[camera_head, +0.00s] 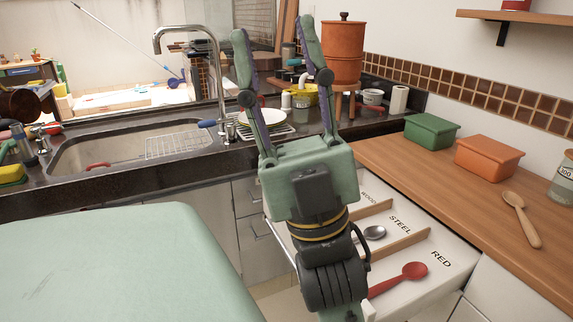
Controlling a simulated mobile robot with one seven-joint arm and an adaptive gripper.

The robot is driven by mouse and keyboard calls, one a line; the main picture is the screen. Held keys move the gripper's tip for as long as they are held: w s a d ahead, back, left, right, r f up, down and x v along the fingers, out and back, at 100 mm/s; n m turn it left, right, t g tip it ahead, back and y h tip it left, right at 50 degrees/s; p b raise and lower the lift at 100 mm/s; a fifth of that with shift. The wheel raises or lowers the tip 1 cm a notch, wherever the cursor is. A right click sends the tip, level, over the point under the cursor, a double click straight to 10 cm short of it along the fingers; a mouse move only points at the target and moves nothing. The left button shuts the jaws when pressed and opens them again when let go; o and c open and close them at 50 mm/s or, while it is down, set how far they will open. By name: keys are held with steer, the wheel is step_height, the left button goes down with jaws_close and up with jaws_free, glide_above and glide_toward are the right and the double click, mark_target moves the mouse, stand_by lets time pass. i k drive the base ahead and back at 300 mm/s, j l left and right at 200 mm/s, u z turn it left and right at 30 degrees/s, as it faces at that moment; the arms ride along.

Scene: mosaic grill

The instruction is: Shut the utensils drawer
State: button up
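The utensils drawer (437,262) is pulled out below the wooden counter at right. It has compartments labelled WOOD, STEEL and RED. A steel spoon (375,233) lies in the STEEL compartment and a red spoon (413,271) in the RED one. My arm hides much of the drawer's front and left part. My gripper (280,52) is raised in front of the drawer in the picture, pointing up with its two fingers spread and nothing between them. How far it is from the drawer is hard to tell.
A wooden spoon (521,219), a green box (431,131) and an orange box (488,158) lie on the wooden counter (400,160). A sink (125,150) with a tall faucet (220,70) is at back left. A pale green surface (110,265) fills the lower left.

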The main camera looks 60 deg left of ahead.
mark_target(413, 235)
steer(key=u, duration=1.45)
steer(key=i+l+u, duration=0.2)
steer(key=i, duration=0.2)
steer(key=i+l+u, duration=0.15)
steer(key=l+z, duration=0.1)
steer(key=l, duration=0.3)
